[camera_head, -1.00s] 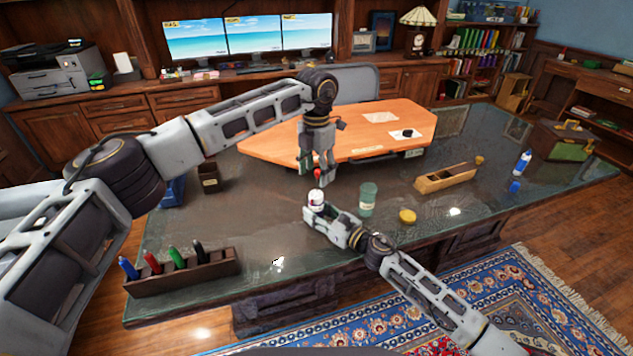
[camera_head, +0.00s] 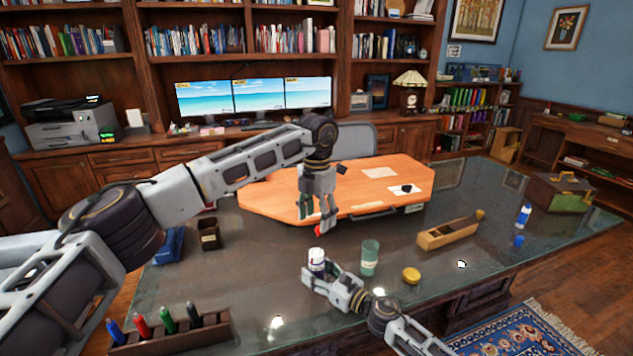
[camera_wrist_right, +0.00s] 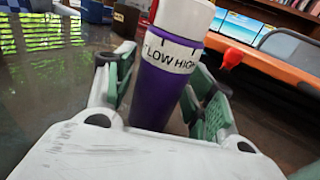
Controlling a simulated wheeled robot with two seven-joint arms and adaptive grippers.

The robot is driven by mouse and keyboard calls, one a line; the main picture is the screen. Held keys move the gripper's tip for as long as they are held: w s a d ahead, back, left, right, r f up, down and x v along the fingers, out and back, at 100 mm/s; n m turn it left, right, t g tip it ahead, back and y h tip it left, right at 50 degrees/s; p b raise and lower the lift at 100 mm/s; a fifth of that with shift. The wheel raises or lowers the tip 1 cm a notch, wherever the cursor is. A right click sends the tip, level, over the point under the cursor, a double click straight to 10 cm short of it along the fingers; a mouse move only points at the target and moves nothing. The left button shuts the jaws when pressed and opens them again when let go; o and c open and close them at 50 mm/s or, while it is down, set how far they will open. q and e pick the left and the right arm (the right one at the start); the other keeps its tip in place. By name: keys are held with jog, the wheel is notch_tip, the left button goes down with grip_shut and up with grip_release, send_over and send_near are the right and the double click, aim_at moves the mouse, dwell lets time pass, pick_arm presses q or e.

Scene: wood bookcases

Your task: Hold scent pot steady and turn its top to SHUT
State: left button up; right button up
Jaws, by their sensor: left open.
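The scent pot (camera_wrist_right: 165,85) is a purple cylinder with a white top (camera_wrist_right: 184,14) and a white band reading LOW and HIGH. It stands upright on the desk; its white upper part (camera_head: 316,257) shows in the head view. My right gripper (camera_head: 312,283) reaches it from the front. Its green-padded fingers (camera_wrist_right: 165,95) lie against both sides of the purple body in the wrist view. My left gripper (camera_head: 319,222) points down, open and empty, above and beyond the pot, apart from its top. SHUT is not visible on the band.
A small red thing (camera_head: 318,231) shows near my left fingertips.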

jog(key=shift+o, duration=0.5)
jog(key=shift+s+d, duration=0.1)
jog(key=shift+s+d, duration=0.1)
jog(key=shift+d, duration=0.05)
jog(key=shift+v, duration=5.65)
jog(key=shift+s, duration=0.15)
